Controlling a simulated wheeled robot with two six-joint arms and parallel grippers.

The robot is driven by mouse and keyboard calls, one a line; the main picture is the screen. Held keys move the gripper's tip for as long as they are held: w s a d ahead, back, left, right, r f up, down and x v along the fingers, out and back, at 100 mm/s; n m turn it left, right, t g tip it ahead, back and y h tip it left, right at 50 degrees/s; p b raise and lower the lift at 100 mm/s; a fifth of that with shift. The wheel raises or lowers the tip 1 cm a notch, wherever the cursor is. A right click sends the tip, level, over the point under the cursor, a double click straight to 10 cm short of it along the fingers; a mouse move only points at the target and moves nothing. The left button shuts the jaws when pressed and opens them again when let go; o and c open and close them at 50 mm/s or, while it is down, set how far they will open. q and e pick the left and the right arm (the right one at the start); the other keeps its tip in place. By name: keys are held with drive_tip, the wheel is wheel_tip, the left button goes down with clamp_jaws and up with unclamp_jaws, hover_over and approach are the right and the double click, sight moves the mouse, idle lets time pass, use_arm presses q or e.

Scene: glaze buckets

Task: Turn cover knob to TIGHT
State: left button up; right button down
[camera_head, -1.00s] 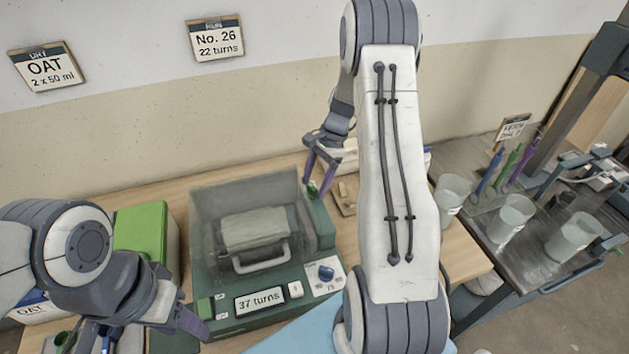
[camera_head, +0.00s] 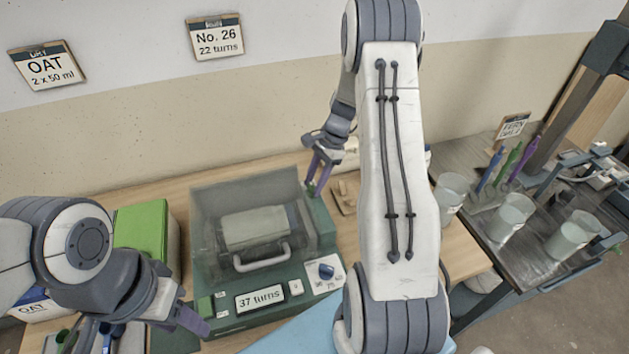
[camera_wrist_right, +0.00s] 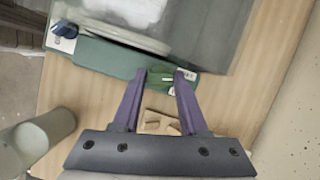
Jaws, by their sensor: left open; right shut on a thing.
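The machine (camera_head: 262,318) stands on the table with a clear cover over a drum; its display reads "37 turns". A small green knob (camera_wrist_right: 167,79) sits on the machine's green side block, with white labels beside it, in the right wrist view. My right gripper (camera_wrist_right: 160,75) is shut on this knob, its purple fingers on either side. In the head view my right gripper (camera_head: 314,184) is at the machine's right rear, and the knob is too small to make out. The label text is unreadable. My left gripper (camera_head: 193,322) is open and empty at the machine's front left.
A blue knob (camera_head: 326,271) is on the front panel. A green box (camera_head: 142,228) stands left of the machine. My right arm crosses the middle of the view.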

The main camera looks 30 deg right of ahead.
drive_tip(key=m+t, duration=0.1)
drive_tip(key=m, duration=0.2)
drive_tip(key=shift+s+r, duration=0.1)
drive_tip(key=m+t, duration=0.1)
drive_tip(key=m, duration=0.2)
drive_tip(key=m+t+h, duration=0.1)
drive_tip(key=m, duration=0.2)
drive_tip(key=shift+s+a, duration=0.1)
drive_tip(key=shift+m+t+h+b, duration=0.45)
drive_tip(key=shift+m+t+h, duration=0.05)
drive_tip(key=shift+m, duration=0.8)
drive_tip(key=shift+c, duration=2.2)
unclamp_jaws()
drive_tip(key=shift+s, duration=0.1)
